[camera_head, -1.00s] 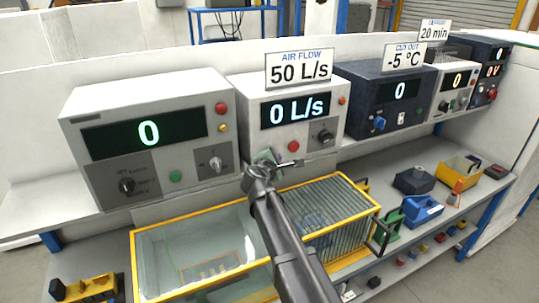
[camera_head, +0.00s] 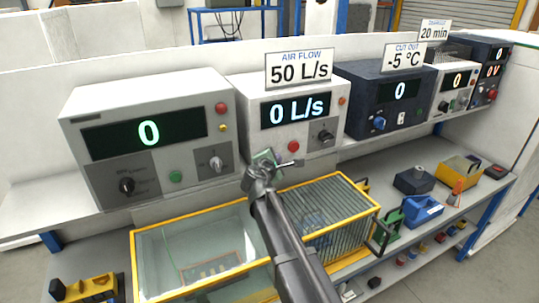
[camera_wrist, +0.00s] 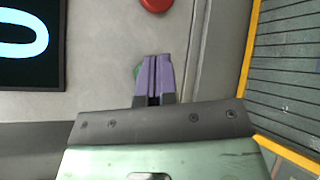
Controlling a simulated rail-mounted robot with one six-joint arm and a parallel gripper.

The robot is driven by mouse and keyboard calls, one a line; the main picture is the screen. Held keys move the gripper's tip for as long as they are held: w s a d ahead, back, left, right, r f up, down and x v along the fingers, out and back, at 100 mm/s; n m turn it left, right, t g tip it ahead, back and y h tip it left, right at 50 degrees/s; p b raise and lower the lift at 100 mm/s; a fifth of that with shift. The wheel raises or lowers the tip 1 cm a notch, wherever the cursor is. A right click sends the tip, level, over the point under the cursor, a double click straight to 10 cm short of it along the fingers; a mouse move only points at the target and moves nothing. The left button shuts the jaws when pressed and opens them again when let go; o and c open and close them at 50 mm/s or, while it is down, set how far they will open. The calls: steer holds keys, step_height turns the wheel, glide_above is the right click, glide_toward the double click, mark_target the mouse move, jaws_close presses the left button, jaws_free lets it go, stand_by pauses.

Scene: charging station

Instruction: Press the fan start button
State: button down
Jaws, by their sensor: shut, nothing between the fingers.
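The fan unit is the white box (camera_head: 255,92) under the "AIR FLOW 50 L/s" sign, and its display (camera_head: 296,109) reads "0 L/s". Its red button (camera_head: 293,146) is in plain view and also shows at the top of the wrist view (camera_wrist: 155,4). A green button (camera_wrist: 137,71) on the same panel shows only as a sliver beside my fingers; in the head view my gripper hides it. My gripper (camera_head: 264,160) is in front of the lower panel. In the wrist view its purple fingers (camera_wrist: 157,60) are shut and empty, over the green button. I cannot tell whether they touch it.
A white unit (camera_head: 150,130) with a green button (camera_head: 176,177) stands to the left, and a dark unit (camera_head: 386,85) to the right. The fan unit's dial (camera_head: 322,137) is right of the red button. A yellow-edged glass tank (camera_head: 190,250) and grille (camera_head: 340,205) lie below.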

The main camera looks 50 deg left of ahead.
steer(key=shift+a, duration=0.15)
steer(key=shift+w+a, duration=0.1)
steer(key=shift+a, duration=0.2)
stand_by(0.3)
steer(key=shift+w+a, duration=0.15)
steer(key=shift+a, duration=0.2)
stand_by(0.5)
steer(key=shift+d, duration=0.1)
steer(key=shift+s+d, duration=0.25)
steer(key=shift+d, duration=0.4)
steer(key=d, duration=0.1)
steer(key=s+d, duration=0.1)
steer(key=d, duration=0.2)
steer(key=shift+s+d, duration=0.25)
steer(key=shift+d, duration=0.15)
stand_by(0.7)
